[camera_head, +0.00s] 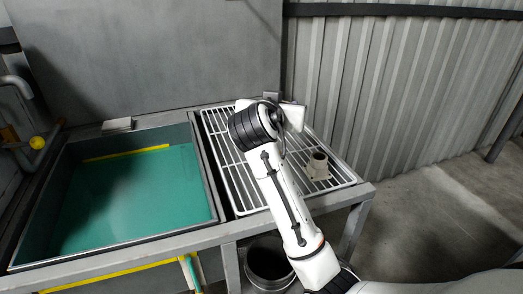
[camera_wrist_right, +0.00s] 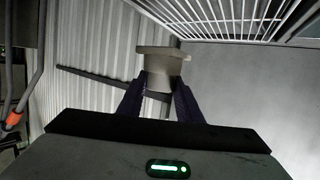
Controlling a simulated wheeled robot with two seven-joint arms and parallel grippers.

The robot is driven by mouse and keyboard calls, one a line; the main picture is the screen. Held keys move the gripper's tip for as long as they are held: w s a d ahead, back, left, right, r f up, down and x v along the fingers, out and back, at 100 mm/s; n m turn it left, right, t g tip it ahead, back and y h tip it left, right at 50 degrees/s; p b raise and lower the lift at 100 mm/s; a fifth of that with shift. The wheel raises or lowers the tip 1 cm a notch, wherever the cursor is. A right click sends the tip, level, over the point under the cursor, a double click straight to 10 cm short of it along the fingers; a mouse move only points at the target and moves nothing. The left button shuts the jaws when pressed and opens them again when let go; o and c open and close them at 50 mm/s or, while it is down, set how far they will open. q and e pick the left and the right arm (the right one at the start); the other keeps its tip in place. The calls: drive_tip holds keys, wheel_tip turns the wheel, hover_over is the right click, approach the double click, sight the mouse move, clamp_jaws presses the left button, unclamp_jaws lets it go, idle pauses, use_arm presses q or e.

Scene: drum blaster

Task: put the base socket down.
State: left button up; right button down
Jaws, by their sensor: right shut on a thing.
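In the right wrist view, a pale grey-beige base socket (camera_wrist_right: 161,65) with a wide flange and narrower body sits between the two dark fingers of my right gripper (camera_wrist_right: 159,92). The gripper is shut on the body, and the flange shows beyond the fingertips. In the head view, my right arm reaches over the white wire rack (camera_head: 244,188). Its wrist hides the fingers. I cannot tell whether the pale piece beside the wrist is the hand or the socket. My left gripper is not in view.
A sink with a green bottom (camera_head: 140,195) lies left of the rack. A dark bucket (camera_head: 268,262) stands below. Corrugated wall (camera_head: 400,80) rises behind. The rack's front left is clear.

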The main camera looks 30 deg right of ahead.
drive_tip(key=shift+w+f, duration=0.15)
drive_tip(key=shift+f, duration=0.45)
wheel_tip(320, 180, down, 10)
drive_tip(key=shift+r+b, duration=0.15)
drive_tip(key=shift+b, duration=0.55)
drive_tip(key=c, duration=1.7)
unclamp_jaws()
drive_tip(key=shift+f, duration=0.25)
drive_tip(key=o, duration=0.4)
drive_tip(key=shift+o, duration=0.2)
drive_tip(key=shift+r, duration=0.15)
